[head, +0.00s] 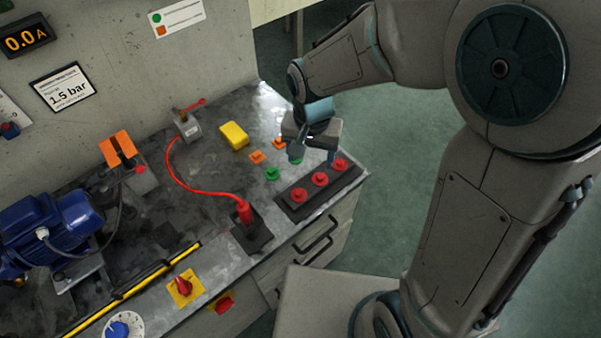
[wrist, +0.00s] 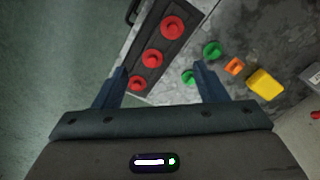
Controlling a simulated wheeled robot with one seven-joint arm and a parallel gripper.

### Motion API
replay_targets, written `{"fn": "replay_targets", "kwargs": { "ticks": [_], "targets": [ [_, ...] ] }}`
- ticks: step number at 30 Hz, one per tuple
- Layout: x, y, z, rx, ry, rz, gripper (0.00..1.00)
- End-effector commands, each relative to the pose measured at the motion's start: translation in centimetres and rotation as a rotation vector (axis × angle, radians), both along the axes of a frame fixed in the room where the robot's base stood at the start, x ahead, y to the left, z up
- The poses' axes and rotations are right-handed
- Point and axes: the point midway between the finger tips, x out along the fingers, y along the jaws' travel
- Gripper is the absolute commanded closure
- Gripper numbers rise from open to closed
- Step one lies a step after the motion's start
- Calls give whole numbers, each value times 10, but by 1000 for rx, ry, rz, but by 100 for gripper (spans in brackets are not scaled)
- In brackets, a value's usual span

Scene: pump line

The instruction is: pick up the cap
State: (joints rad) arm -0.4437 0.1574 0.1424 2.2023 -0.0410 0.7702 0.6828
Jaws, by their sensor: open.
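Three round red caps with knobs (head: 299,196) (head: 320,179) (head: 340,164) sit in a row on a dark rack (head: 288,207) at the bench's front right edge. The wrist view shows all three (wrist: 172,27) (wrist: 152,58) (wrist: 137,83). Two green caps lie loose beside the rack (wrist: 212,50) (wrist: 189,77); in the head view one is clear (head: 272,173) and the other is mostly behind my finger. My gripper (head: 314,157) is open and empty above the rack's far end; the lowest red cap and nearer green cap show between its fingers (wrist: 163,72). Which cap is meant, I cannot tell.
Orange square pieces (head: 257,157) and a yellow block (head: 234,136) lie left of my gripper. A red cable (head: 185,183) runs to a red plug (head: 245,212) in a dark base. A blue pump motor (head: 55,225) stands far left. The floor beyond the bench edge is clear.

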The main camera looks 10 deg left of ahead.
Motion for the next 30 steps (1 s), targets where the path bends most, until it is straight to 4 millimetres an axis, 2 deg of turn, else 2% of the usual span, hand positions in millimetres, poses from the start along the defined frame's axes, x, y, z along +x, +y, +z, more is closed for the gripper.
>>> {"fn": "replay_targets", "kwargs": {
  "ticks": [1, 5, 15, 18, 30],
  "targets": [
    [-1, 8, 2, -2, 8, 1, 34],
    [-2, 17, -6, -3, 16, -7, 34],
    [-2, 17, -66, -5, 19, -9, 34],
    [-2, 17, -79, -5, 18, -8, 34],
    [-5, 21, -104, -6, 19, -6, 34]
  ]
}}
